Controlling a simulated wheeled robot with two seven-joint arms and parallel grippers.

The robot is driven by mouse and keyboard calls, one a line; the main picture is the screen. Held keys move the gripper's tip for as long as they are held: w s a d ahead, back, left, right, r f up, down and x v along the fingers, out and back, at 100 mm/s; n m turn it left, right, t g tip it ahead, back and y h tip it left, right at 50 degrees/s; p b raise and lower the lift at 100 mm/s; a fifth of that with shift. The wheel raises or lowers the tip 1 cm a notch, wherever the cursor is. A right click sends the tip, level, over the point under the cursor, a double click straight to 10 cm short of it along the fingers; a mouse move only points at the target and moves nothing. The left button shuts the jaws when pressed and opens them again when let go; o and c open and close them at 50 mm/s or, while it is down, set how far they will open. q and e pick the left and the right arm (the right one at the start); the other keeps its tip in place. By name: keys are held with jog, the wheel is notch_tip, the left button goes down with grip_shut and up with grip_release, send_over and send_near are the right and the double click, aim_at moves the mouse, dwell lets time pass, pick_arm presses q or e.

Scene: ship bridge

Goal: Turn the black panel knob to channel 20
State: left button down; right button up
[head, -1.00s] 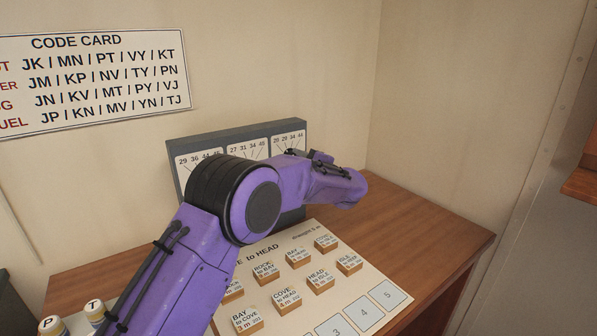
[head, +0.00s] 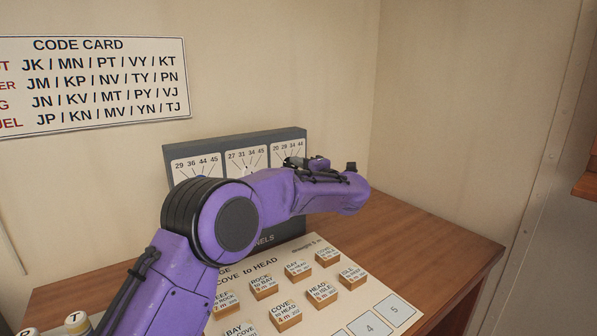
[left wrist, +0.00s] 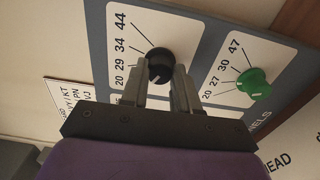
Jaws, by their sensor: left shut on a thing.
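The black knob (left wrist: 159,64) sits on a white dial plate marked 20, 29, 34 and 44, in the left wrist view. My left gripper (left wrist: 168,78) is shut on this knob, with a finger on either side. A pale mark on the knob's lower edge is partly covered by a finger, so I cannot read its exact setting. In the head view the grey panel (head: 235,143) stands against the wall, and my left arm hides the knob and the fingertips. The matching dial plate (head: 289,152) shows at the panel's upper right. My right gripper is not in view.
A green knob (left wrist: 254,86) sits close beside the gripper on its own dial plate. Wooden blocks (head: 285,313) with labels stand on a white board below my arm. A code card (head: 90,80) hangs on the wall. The desk's right side (head: 430,235) is clear.

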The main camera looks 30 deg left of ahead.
pick_arm(q)
jog(key=c, duration=0.8)
grip_release()
jog(key=shift+c, duration=0.2)
jog(key=shift+d, duration=0.15)
jog(key=b+v, duration=0.2)
jog(key=v, duration=0.8)
jog(key=shift+d, duration=0.15)
jog(key=shift+f, duration=0.1)
